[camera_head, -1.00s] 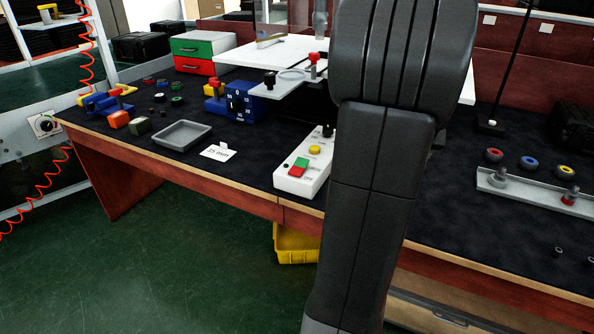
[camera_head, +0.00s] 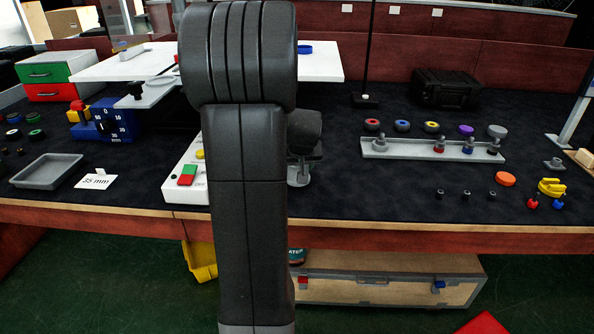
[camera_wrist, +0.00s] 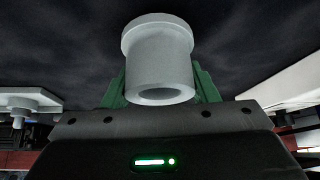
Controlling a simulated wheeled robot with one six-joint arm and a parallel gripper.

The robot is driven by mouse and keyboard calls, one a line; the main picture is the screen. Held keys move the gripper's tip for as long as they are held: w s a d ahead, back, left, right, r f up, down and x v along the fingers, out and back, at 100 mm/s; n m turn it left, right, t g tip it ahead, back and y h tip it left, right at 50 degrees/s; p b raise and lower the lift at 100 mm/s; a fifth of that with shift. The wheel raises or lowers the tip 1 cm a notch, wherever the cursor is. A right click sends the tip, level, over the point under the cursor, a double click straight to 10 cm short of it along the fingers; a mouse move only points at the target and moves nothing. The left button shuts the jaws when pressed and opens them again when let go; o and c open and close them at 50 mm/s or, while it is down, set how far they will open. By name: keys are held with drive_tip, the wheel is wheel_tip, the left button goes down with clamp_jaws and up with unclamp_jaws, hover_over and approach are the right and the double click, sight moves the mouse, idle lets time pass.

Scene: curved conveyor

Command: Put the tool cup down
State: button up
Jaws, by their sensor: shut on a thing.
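A light grey tool cup (camera_wrist: 158,62) with a wide rim fills the middle of the wrist view. My gripper (camera_wrist: 160,88) is shut on it, with a green finger on each side. In the head view my dark arm stands in front of the bench and hides most of the gripper. A small grey piece (camera_head: 299,176) shows beside the arm, low over the black bench top; I cannot tell there whether it is the cup or touches the bench.
A grey rack (camera_head: 400,149) with several small coloured pieces stands to the right on the bench (camera_head: 340,195). Coloured rings lie behind it. A white control box (camera_head: 177,170) and a grey tray (camera_head: 47,170) are at left. Black mat between arm and rack is clear.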

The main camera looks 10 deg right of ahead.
drive_tip(key=shift+f, duration=0.35)
drive_tip(key=shift+f, duration=0.2)
drive_tip(key=o, duration=1.1)
drive_tip(key=shift+r, duration=0.15)
drive_tip(key=shift+r, duration=0.2)
drive_tip(key=p+v, duration=0.2)
drive_tip(key=v, duration=0.9)
drive_tip(key=shift+s+r, duration=0.25)
drive_tip(key=shift+r, duration=0.05)
